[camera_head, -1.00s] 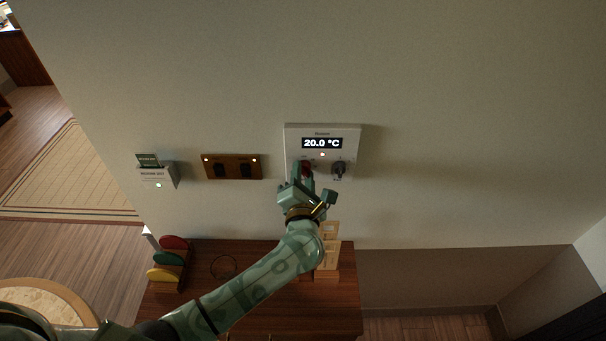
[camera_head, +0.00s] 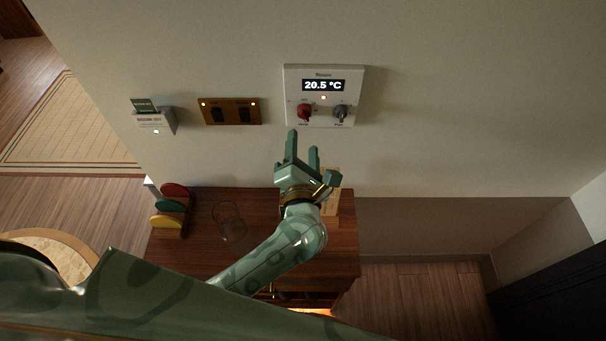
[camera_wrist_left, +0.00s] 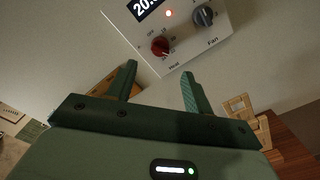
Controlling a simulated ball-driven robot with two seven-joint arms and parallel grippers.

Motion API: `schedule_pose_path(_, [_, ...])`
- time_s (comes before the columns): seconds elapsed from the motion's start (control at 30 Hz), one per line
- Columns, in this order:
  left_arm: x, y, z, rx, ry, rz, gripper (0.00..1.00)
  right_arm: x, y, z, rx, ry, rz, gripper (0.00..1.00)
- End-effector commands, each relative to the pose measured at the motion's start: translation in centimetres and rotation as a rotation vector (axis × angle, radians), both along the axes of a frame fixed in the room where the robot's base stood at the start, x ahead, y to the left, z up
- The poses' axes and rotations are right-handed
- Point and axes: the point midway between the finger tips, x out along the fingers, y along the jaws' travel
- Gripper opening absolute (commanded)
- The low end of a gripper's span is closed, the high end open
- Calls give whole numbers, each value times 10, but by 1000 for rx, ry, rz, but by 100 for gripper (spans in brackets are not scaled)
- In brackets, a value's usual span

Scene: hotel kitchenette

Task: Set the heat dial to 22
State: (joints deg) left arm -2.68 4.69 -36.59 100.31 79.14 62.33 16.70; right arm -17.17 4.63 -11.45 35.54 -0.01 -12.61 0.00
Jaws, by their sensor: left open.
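The white thermostat panel (camera_head: 323,69) is on the wall, and its display (camera_head: 323,86) reads 20.5 °C. The red heat dial (camera_head: 304,112) is at the panel's lower left. It also shows in the left wrist view (camera_wrist_left: 160,46), beyond my fingers, with markings around it. The dark fan dial (camera_head: 341,112) is to its right, and it shows in the left wrist view (camera_wrist_left: 204,16). My left gripper (camera_head: 302,141) is open and empty, just below the panel and apart from the heat dial. My right gripper is not in view.
A brown plate with two dark switches (camera_head: 230,111) and a card holder (camera_head: 157,121) are on the wall to the left. Below is a wooden cabinet top (camera_head: 205,255) with a glass (camera_head: 230,222), coloured discs in a rack (camera_head: 172,208) and a wooden holder (camera_head: 331,205).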

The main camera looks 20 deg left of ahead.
Motion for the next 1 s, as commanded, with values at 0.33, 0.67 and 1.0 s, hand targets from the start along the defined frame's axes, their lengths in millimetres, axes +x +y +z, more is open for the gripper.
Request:
schedule_pose_path(0.33, [-66, -19, -2, 1, 2, -1, 51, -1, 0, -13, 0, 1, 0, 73])
schedule_pose_path(0.67, [-74, -22, 0, 1, 0, -1, 51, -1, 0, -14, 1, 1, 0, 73])
schedule_pose_path(1.0, [-74, -22, 0, 1, 0, -1, 51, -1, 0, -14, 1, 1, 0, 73])
